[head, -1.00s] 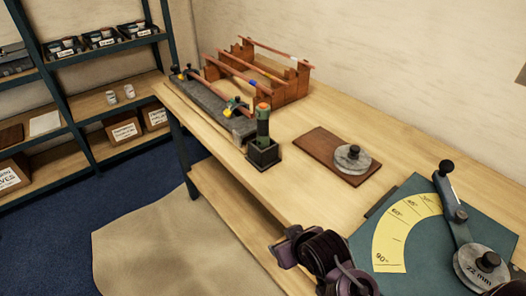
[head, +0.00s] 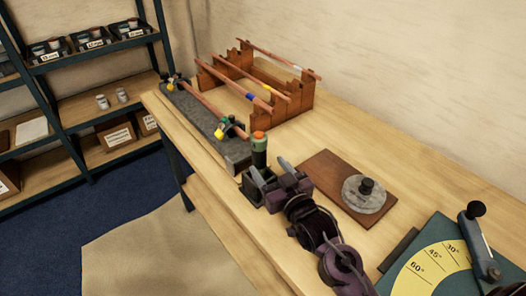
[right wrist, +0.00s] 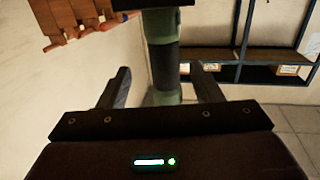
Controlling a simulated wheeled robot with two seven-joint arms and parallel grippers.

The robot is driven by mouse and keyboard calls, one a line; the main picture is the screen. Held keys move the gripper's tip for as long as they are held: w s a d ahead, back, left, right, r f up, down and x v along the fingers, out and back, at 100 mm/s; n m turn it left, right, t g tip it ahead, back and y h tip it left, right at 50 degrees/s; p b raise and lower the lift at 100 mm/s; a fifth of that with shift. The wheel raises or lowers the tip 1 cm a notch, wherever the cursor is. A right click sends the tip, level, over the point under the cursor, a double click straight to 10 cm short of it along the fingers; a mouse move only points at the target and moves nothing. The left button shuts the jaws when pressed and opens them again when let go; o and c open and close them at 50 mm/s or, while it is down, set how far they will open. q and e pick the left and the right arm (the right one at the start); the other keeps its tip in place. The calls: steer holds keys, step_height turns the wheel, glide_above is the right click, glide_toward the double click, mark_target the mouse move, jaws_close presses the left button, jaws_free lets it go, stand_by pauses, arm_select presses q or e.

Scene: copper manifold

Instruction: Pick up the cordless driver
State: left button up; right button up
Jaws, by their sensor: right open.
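The cordless driver (head: 259,152) stands upright in a dark square holder (head: 250,189) near the table's front edge. It is green and black with an orange top in the head view. My right gripper (head: 270,170) is open beside the driver and holder, its fingers pointing toward them. In the right wrist view the driver's green and black body (right wrist: 164,45) stands just ahead of the open right gripper (right wrist: 161,72), in line with the gap between the fingers. The fingers do not visibly touch it. Part of the holder is hidden behind the gripper. My left gripper is not in view.
A grey block (head: 208,122) with a copper pipe and coloured clamps lies just behind the driver. A wooden rack (head: 290,103) with pipes stands farther back. A brown board (head: 325,170) with a grey disc (head: 364,196) is to the right. A teal bending plate (head: 408,272) is at lower right.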

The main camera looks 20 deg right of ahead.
mark_target(262, 158)
steer(key=shift+w+r, duration=0.2)
steer(key=shift+r, duration=0.1)
steer(key=shift+w+a+r, duration=0.15)
steer(key=shift+a+r, duration=0.05)
steer(key=shift+r, duration=0.05)
steer(key=shift+w+a+r+p, duration=0.1)
steer(key=shift+w+a+p, duration=0.1)
steer(key=shift+w+p, duration=0.35)
steer(key=shift+w+a+r+p, duration=0.15)
steer(key=shift+w+p, duration=0.15)
steer(key=shift+w, duration=0.3)
steer(key=w+p, duration=0.1)
steer(key=w, duration=0.1)
steer(key=shift+w+a, duration=0.15)
steer(key=shift+w, duration=0.2)
steer(key=shift+w+a+f, duration=0.15)
steer(key=shift+w+f, duration=0.1)
steer(key=shift+w, duration=0.45)
steer(key=c, duration=0.8)
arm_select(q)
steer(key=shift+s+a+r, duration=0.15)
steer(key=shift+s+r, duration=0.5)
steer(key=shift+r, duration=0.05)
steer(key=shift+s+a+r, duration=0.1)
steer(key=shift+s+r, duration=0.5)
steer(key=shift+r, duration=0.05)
arm_select(e)
steer(key=shift+r, duration=0.15)
steer(key=c, duration=0.4)
steer(key=shift+o, duration=0.2)
